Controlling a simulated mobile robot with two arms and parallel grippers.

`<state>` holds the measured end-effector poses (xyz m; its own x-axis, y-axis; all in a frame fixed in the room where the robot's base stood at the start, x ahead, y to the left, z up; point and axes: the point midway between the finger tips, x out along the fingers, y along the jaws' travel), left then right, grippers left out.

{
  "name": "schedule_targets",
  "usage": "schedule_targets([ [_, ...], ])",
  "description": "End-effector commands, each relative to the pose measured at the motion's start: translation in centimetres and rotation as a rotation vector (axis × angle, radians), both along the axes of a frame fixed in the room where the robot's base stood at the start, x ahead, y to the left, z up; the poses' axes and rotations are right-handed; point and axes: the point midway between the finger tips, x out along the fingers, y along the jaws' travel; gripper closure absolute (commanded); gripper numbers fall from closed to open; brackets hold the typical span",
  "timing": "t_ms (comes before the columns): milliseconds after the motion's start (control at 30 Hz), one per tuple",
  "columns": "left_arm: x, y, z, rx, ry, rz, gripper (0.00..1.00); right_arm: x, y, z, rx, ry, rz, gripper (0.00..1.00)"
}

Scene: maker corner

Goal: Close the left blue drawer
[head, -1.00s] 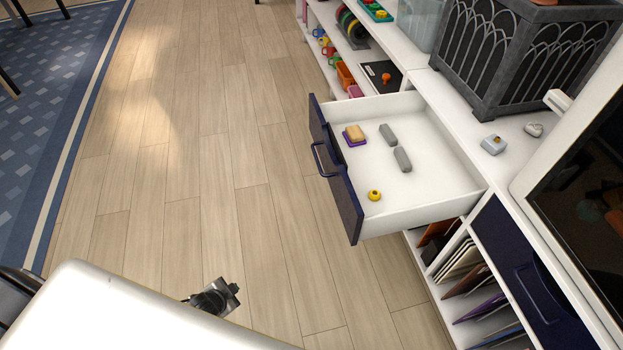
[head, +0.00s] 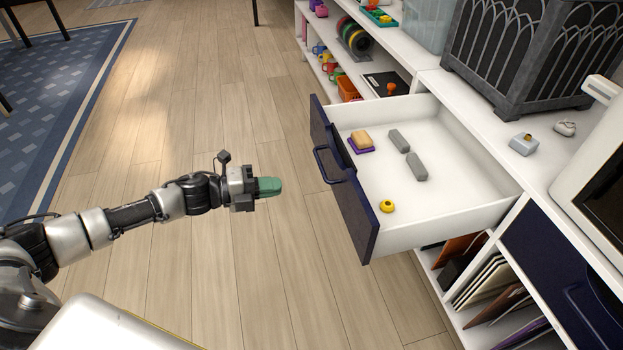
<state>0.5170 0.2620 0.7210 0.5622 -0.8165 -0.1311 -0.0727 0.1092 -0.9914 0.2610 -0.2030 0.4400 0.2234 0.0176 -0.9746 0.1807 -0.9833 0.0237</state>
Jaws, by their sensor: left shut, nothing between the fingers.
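The left blue drawer (head: 345,190) is pulled far out of the white cabinet, its dark blue front facing left with a blue bar handle (head: 326,166). My left gripper (head: 270,187) is shut and empty, with green fingertips pointing right at the drawer front. It is apart from the front, left of it and a little below the handle in the picture. My right gripper is not in view.
A second blue drawer (head: 565,275) at the lower right sits closed. Below the open drawer are shelf slots with folders (head: 480,285). A dark lattice box (head: 520,55) and a small grey item (head: 523,144) stand on the cabinet top. The wooden floor (head: 200,120) left of the drawer is clear.

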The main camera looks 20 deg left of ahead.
Motion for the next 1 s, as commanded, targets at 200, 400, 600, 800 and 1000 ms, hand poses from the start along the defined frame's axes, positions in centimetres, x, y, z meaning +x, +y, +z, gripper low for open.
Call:
schedule_targets([
  [200,2.8,-4.0,-0.5,-0.002,-0.003,0.0,1.0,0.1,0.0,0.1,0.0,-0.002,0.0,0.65],
  [400,4.5,-6.4,-0.1,-0.001,-0.001,0.002,1.0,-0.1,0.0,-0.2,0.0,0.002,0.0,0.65],
  [600,5.2,-7.4,0.0,0.0,0.001,0.002,1.0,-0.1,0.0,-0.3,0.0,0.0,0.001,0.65],
  [800,5.2,-7.5,0.0,-0.001,0.001,0.002,1.0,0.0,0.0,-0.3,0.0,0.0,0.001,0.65],
  [1000,5.2,-7.5,0.0,-0.001,0.001,0.002,1.0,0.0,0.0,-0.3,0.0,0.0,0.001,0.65],
])
